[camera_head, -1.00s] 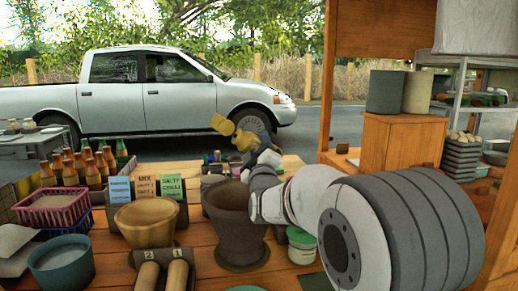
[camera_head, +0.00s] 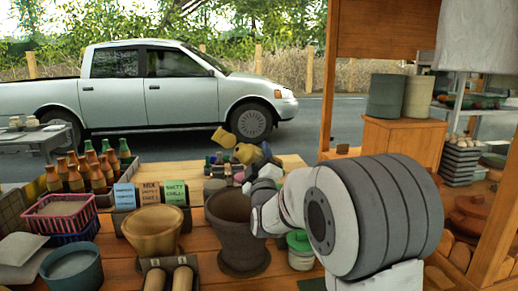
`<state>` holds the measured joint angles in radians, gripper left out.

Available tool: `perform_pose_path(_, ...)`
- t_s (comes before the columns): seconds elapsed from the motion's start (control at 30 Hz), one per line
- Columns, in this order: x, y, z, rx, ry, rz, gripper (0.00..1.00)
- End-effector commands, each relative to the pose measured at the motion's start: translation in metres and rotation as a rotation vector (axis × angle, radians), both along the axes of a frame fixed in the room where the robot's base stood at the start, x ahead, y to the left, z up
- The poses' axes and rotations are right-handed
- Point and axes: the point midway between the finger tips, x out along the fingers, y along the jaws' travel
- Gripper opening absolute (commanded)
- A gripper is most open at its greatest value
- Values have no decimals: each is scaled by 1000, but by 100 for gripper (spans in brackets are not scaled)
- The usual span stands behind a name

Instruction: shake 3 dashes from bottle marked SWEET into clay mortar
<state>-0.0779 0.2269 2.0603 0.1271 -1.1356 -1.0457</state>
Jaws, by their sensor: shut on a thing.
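The clay mortar (camera_head: 240,247) is a dark brown, wide-mouthed vessel standing upright on the wooden counter. My gripper (camera_head: 248,153) is above and behind the mortar's rim, small and partly hidden by my own arm. It is shut on a small bottle-like thing with a yellow part (camera_head: 224,137) that sticks out to the upper left, tilted. No marking can be read on it, so I cannot tell whether it says SWEET. The mortar's inside is dark and I cannot see its contents.
A wooden bowl (camera_head: 152,234) stands left of the mortar, before blue, orange and green label cards (camera_head: 149,193). A crate of sauce bottles (camera_head: 88,172) is farther left. A green-lidded tub (camera_head: 300,253) sits to the right. Small bottles (camera_head: 222,170) stand behind.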

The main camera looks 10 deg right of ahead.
Motion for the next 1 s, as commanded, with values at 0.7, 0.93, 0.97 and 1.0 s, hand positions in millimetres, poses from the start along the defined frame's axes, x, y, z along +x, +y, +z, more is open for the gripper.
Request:
perform_pose_path(0.7, -5, 21, 53, 313, 73, 2, 27)
perform_pose_path(0.93, -7, 29, 71, 442, 105, 2, 27)
perform_pose_path(0.97, -8, 29, 73, 459, 109, 1, 27)
perform_pose_path(1.0, -8, 31, 76, 482, 115, 2, 27)
